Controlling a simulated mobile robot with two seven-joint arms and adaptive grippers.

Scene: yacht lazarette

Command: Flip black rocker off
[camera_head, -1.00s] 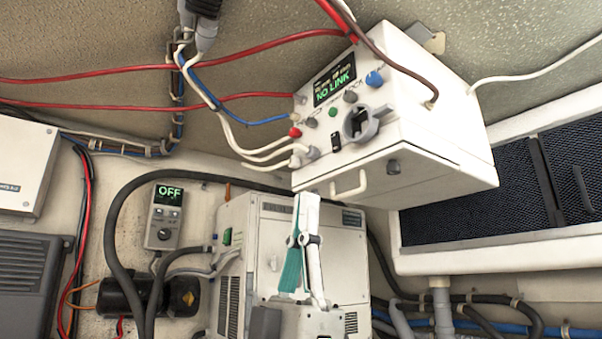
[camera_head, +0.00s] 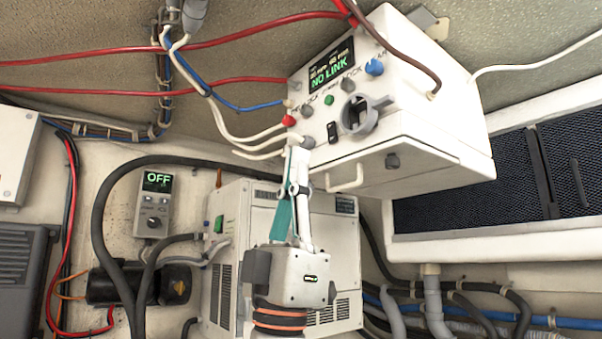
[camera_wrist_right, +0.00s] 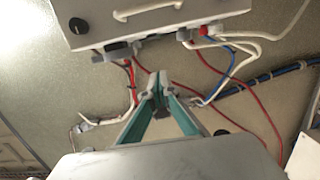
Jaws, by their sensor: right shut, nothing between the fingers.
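The black rocker (camera_head: 332,132) is a small dark switch on the sloping front face of the white control box (camera_head: 430,152), left of a grey rotary knob. Its on or off position is too small to tell. My right gripper (camera_head: 298,150) is shut and empty. Its fingertips point up, just below and left of the rocker, near the white cable plugs; I cannot tell if they touch anything. In the right wrist view the gripper (camera_wrist_right: 158,80) shows below the box (camera_wrist_right: 150,20), and the rocker cannot be made out. My left gripper is not in view.
The box has a "NO LINK" display (camera_head: 331,73), a red button (camera_head: 289,120), a blue knob (camera_head: 374,67) and a white handle (camera_head: 346,179). White and blue cables run into its left side. A white appliance (camera_head: 235,250) stands behind my gripper. A small "OFF" panel (camera_head: 154,205) hangs left.

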